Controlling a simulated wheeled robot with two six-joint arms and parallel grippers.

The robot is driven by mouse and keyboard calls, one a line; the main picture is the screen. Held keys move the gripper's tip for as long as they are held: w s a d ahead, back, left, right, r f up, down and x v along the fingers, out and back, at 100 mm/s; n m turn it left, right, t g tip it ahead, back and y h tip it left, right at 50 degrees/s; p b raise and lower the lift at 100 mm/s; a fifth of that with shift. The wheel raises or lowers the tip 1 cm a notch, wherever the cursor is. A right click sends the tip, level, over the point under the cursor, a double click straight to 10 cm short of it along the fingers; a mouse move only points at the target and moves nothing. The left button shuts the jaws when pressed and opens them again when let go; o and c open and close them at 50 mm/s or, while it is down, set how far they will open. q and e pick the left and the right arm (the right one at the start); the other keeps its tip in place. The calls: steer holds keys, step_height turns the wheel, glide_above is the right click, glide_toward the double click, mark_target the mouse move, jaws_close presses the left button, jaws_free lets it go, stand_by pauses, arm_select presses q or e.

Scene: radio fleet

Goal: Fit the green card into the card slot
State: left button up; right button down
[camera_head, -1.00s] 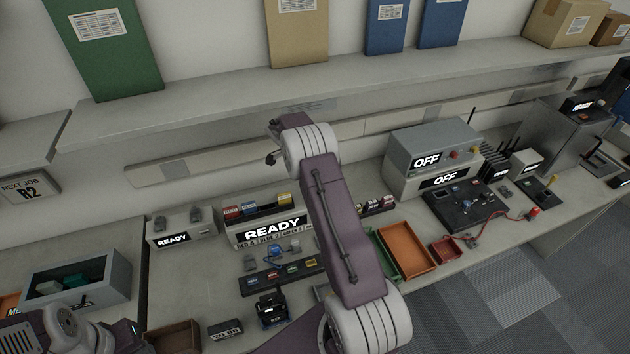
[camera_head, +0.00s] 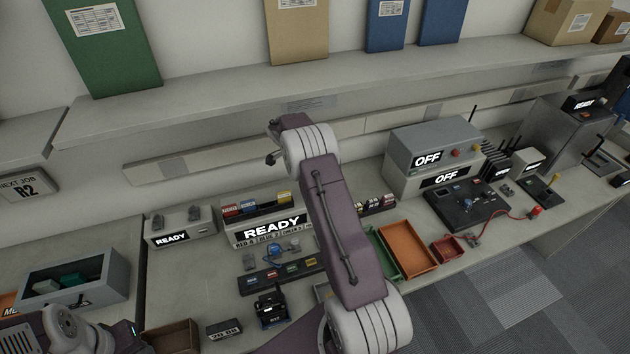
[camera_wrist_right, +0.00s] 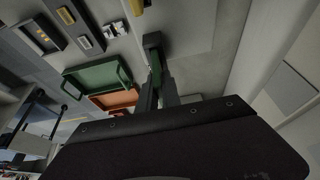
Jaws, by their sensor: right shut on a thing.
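In the right wrist view my right gripper (camera_wrist_right: 158,88) is shut on a thin green piece, which looks like the green card (camera_wrist_right: 156,66). A dark block (camera_wrist_right: 152,40) shows at its far end; I cannot tell whether they touch. In the head view my right arm hides this gripper and the card. A bench unit reading READY (camera_head: 272,231) holds red, blue and yellow pieces along its top. A dark strip (camera_head: 262,281) with several small coloured tags lies in front of it. I cannot make out which opening is the card slot.
A green tray (camera_head: 379,258), an orange tray (camera_head: 408,248) and a small red tray (camera_head: 446,249) lie right of my arm. A grey unit reading OFF (camera_head: 432,146) stands behind them. A small black device (camera_head: 270,308) stands near the front. A grey bin (camera_head: 112,283) sits at left.

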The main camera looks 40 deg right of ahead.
steer(key=shift+f+b, duration=1)
steer(key=shift+f, duration=0.25)
steer(key=c, duration=1.5)
jaws_free()
steer(key=shift+o, duration=0.2)
steer(key=b+v, duration=0.1)
steer(key=v, duration=0.8)
steer(key=shift+b, duration=0.4)
